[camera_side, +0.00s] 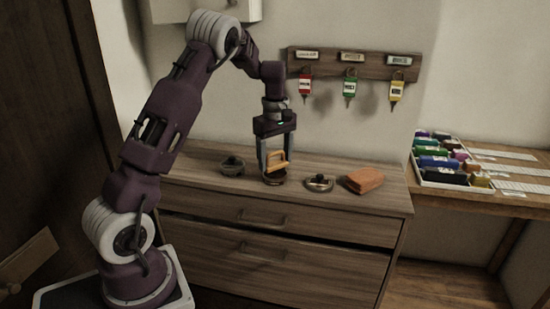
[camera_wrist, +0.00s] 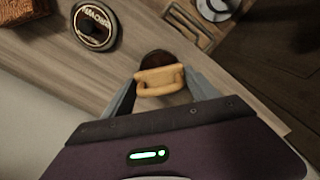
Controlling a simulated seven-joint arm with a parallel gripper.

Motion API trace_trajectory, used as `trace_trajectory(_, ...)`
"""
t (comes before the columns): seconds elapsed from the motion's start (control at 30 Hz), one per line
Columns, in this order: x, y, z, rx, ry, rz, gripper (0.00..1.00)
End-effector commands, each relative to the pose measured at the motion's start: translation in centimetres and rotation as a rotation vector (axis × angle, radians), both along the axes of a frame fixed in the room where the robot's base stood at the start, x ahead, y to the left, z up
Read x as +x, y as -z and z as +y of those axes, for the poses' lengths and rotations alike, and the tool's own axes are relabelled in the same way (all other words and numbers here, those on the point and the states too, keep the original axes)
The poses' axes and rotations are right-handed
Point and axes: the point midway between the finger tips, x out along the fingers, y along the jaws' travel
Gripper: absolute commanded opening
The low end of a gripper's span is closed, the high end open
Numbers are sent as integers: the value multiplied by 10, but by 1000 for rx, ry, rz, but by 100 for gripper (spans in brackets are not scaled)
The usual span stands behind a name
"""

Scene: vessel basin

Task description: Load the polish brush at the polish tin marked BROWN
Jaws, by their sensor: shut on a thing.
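My gripper (camera_side: 275,155) is shut on the wooden handle of the polish brush (camera_side: 277,159). In the wrist view the brush (camera_wrist: 160,80) sits between the fingers, its dark head partly hidden behind the handle. In the side view the brush is low over a dark round tin (camera_side: 274,180); I cannot tell whether they touch. A second tin (camera_side: 319,183) stands to the right. It also shows in the wrist view (camera_wrist: 95,25), with upside-down lettering that seems to read BROWN. A third dark tin (camera_side: 232,166) stands to the left.
A brown block-like thing (camera_side: 363,179) lies right of the tins on the wooden dresser (camera_side: 300,205). A rack with several tagged keys (camera_side: 350,65) hangs on the wall behind. A tray of coloured items (camera_side: 450,165) is on the side table at right.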

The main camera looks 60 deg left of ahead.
Motion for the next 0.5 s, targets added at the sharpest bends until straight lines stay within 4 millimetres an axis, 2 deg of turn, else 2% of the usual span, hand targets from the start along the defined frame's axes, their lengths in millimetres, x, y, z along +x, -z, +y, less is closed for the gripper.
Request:
trace_trajectory(0.13, 0, -3, 0, -1, 1, 3, 35)
trace_trajectory(0.5, 0, -43, 0, 1, 0, 1, 35)
